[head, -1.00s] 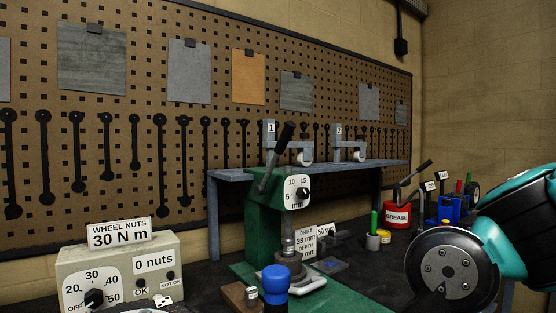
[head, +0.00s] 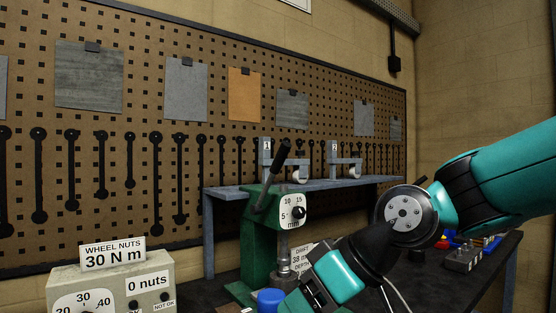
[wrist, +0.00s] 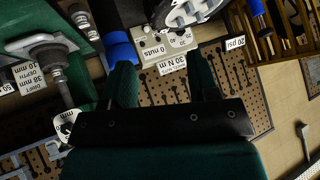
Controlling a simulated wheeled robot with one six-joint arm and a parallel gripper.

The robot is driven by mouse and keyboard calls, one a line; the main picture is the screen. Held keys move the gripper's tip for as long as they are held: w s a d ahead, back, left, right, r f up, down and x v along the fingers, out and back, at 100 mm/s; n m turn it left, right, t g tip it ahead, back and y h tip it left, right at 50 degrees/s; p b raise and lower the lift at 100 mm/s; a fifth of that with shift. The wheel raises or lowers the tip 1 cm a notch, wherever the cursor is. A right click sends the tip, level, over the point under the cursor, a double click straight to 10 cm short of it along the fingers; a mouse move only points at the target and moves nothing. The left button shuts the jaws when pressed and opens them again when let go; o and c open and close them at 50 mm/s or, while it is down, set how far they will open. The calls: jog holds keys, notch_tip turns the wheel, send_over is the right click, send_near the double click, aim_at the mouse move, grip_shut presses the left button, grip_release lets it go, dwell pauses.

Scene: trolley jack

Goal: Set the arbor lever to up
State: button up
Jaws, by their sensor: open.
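The green arbor press (head: 259,235) stands on the bench in the middle of the head view. Its lever (head: 270,180) has a dark grip and slants up and to the right from the press head. In the head view only my arm shows; the fingers are out of frame.
A blue-capped part (head: 270,299) stands in front of the press and shows near one finger in the wrist view (wrist: 119,50). A wheel-nut box (head: 110,285) is at lower left. A blue-grey shelf (head: 225,192) and pegboard (head: 120,130) lie behind.

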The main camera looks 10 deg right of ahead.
jog(key=w+d+r+t+y+p, duration=0.1)
jog(key=w+d+r+t, duration=0.2)
jog(key=w+r, duration=0.35)
jog(key=w+d+r+t+y, duration=0.1)
jog(key=w+d+r+t, duration=0.3)
jog(key=w, duration=0.3)
jog(key=t+p, duration=0.1)
jog(key=t, duration=0.2)
send_near(286, 156)
jog(key=p+x, duration=0.7)
jog(key=x, duration=0.4)
jog(key=shift+r, duration=0.1)
jog(key=shift+w+a+p, duration=0.25)
jog(key=shift+w+p, duration=0.1)
jog(key=shift+w, duration=0.1)
grip_shut()
